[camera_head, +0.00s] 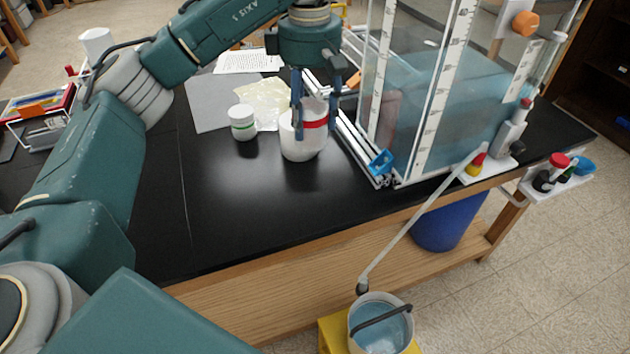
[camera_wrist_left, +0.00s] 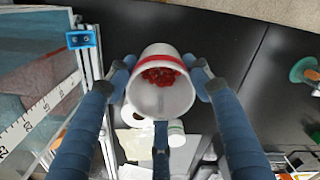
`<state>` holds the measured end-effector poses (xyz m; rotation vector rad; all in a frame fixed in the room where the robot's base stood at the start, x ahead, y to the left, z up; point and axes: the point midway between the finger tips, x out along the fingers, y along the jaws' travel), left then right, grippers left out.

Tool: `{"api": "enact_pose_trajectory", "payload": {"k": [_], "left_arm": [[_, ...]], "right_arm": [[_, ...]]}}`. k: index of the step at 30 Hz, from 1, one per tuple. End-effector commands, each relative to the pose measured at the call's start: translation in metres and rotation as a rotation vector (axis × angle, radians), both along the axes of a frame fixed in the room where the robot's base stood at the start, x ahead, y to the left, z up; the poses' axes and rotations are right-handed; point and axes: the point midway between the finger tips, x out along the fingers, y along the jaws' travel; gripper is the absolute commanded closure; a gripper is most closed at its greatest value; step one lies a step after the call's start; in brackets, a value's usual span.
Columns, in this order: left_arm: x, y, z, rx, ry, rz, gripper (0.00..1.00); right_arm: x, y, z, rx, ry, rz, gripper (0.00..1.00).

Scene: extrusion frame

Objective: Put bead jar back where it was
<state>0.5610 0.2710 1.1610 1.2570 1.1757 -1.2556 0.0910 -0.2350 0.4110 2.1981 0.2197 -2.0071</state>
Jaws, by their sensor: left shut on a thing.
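The bead jar (camera_head: 314,111) is a whitish jar with a red band. My left gripper (camera_head: 313,130) is shut around it, one finger on each side. In the left wrist view, the jar (camera_wrist_left: 163,95) sits between the fingers of the gripper (camera_wrist_left: 163,76), with red beads inside it. A second white container (camera_head: 299,148) stands on the black table right by the held jar and overlaps it in the head view. I cannot tell whether the two touch. My right gripper is not in view.
A white jar with a green band (camera_head: 243,123) stands to the left, near papers (camera_head: 262,101). A clear water tank (camera_head: 445,110) in a metal frame (camera_head: 352,140) stands close on the right. The black table (camera_head: 240,210) is clear in front.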

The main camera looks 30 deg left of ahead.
Motion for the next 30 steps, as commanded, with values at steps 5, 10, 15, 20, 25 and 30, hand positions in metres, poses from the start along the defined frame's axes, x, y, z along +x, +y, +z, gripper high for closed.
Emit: {"api": "enact_pose_trajectory", "payload": {"k": [5,10,15,20,25,30], "left_arm": [[-0.002,-0.001,-0.045,-0.002,0.011,0.0,0.91],[-0.003,-0.001,-0.091,-0.003,0.011,0.0,0.91],[-0.002,0.0,-0.128,0.0,0.008,0.0,0.91],[-0.001,0.0,-0.152,0.0,0.005,0.0,0.91],[-0.001,0.0,-0.163,0.0,0.004,-0.001,0.91],[-0.002,-0.001,-0.186,-0.001,0.006,0.0,0.91]], "right_arm": [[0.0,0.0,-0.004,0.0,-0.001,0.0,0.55],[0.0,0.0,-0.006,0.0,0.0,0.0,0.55],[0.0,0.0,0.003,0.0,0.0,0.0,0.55],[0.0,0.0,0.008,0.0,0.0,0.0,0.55],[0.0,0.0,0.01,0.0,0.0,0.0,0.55],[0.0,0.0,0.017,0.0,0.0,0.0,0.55]]}}
